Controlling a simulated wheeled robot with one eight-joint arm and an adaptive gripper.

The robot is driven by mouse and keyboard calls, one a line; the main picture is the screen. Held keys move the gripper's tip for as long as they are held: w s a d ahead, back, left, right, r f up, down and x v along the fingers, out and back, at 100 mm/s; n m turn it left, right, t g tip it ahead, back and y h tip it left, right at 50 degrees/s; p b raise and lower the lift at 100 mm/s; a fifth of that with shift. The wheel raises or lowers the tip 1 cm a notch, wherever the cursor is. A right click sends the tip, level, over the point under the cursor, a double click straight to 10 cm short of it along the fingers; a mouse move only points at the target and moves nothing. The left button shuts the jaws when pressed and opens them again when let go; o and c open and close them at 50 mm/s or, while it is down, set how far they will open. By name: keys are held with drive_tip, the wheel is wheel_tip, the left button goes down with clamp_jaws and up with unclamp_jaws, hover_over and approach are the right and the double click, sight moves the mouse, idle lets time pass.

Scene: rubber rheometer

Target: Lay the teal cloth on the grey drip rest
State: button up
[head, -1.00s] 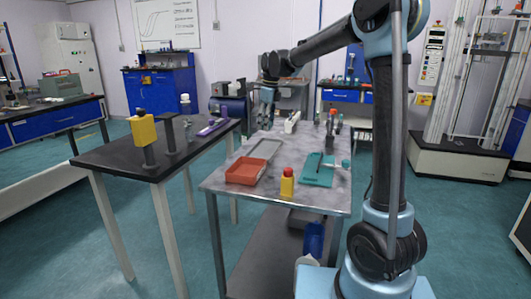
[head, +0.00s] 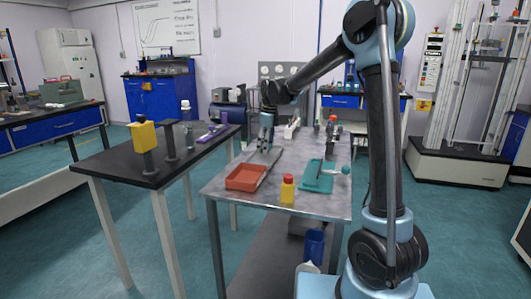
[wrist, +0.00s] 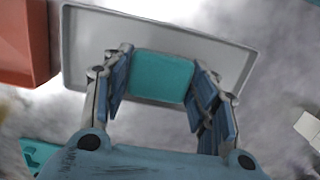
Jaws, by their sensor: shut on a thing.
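The teal cloth (wrist: 160,77) is a flat, roughly square piece between the two fingers of my gripper (wrist: 158,62) in the wrist view. My gripper is shut on it, with a finger at its left and right edges. Behind the cloth in that view is the grey drip rest (wrist: 75,45), a shallow rimmed tray; whether the cloth touches it I cannot tell. In the head view my gripper (head: 266,138) is low over the grey drip rest (head: 272,157), hiding part of it. The cloth cannot be made out there.
A red tray (head: 246,177) sits close to the rest, left in the wrist view. A yellow bottle with a red cap (head: 288,189) stands at the table's front. A teal tray (head: 318,184) lies to the right. A black table (head: 130,166) stands at left.

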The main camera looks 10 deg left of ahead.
drive_tip(key=shift+f, duration=1.25)
drive_tip(key=o, duration=1.1)
drive_tip(key=r, duration=0.4)
drive_tip(key=d+r, duration=0.1)
drive_tip(key=r, duration=0.7)
drive_tip(key=shift+s+d, duration=0.1)
drive_tip(key=shift+d, duration=0.15)
